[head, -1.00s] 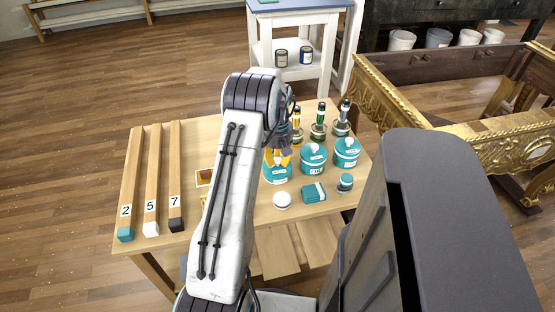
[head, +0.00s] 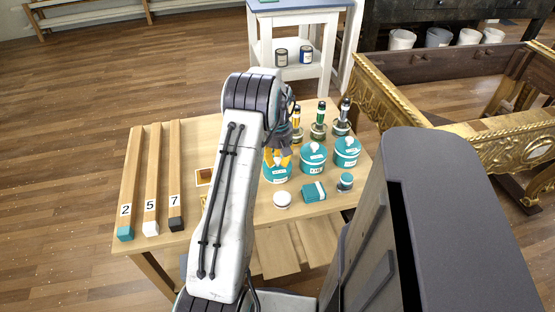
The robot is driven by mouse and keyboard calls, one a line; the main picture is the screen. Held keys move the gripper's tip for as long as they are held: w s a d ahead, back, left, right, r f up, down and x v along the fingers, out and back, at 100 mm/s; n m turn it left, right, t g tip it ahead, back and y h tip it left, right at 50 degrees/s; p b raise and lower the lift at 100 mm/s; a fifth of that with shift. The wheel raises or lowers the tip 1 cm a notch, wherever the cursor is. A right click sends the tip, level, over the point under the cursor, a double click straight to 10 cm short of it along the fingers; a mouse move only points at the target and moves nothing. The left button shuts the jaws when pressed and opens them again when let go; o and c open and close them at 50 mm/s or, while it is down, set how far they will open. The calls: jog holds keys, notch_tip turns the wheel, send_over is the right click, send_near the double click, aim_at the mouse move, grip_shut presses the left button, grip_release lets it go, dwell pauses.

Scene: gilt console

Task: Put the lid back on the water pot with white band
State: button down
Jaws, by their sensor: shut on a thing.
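My gripper (head: 279,158), with yellow fingertips, is above the left teal pot (head: 278,174) on the wooden table. It is shut on what looks like the pale knob of a lid (head: 278,161); my arm and fingers hide much of it. The held lid is at the pot's top, but I cannot tell whether it is seated. A middle teal pot (head: 313,163) and a right teal pot (head: 347,155) stand beside it, both with lids and white knobs. The pots carry white labels; which one has the white band is too small to tell.
A white round item (head: 282,199), a teal folded cloth (head: 314,192) and a small teal jar (head: 345,182) lie in front of the pots. Several bottles (head: 320,122) stand behind. Three numbered wooden bars (head: 150,190) lie left. A gilt frame (head: 400,100) stands right.

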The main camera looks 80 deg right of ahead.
jog(key=shift+c, duration=2.3)
grip_release()
jog(key=shift+r, duration=0.1)
jog(key=shift+r+p, duration=2.45)
jog(key=shift+r, duration=0.95)
jog(key=shift+c, duration=0.5)
grip_shut()
jog(key=shift+f+b, duration=1.95)
jog(key=shift+f, duration=1)
